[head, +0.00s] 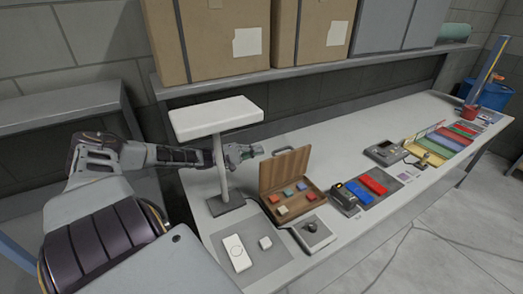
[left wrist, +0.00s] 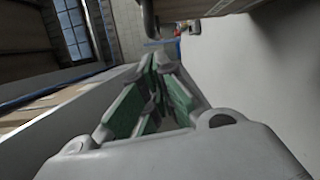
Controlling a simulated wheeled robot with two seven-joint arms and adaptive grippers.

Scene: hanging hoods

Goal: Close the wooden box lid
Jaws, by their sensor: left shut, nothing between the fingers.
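The wooden box (head: 292,204) stands open on the long table, with its hinged lid (head: 286,168) raised roughly upright at the back. A dark handle (head: 294,150) is on the lid's upper edge. Several red, blue and pale blocks lie inside the box. My left gripper (head: 258,151) is just left of the lid's upper part, pointing right, with its fingers together and empty. In the left wrist view its green-padded fingers (left wrist: 155,70) meet at the tips. A brown surface with a grey bracket-like part at the top there may be the lid and handle. My right gripper is not in view.
A white-topped stand (head: 215,117) rises left of the box, close to my left forearm. A mat with a white switch (head: 237,253) and small white block (head: 265,243) lies in front. A knob device (head: 314,233) is beside the box.

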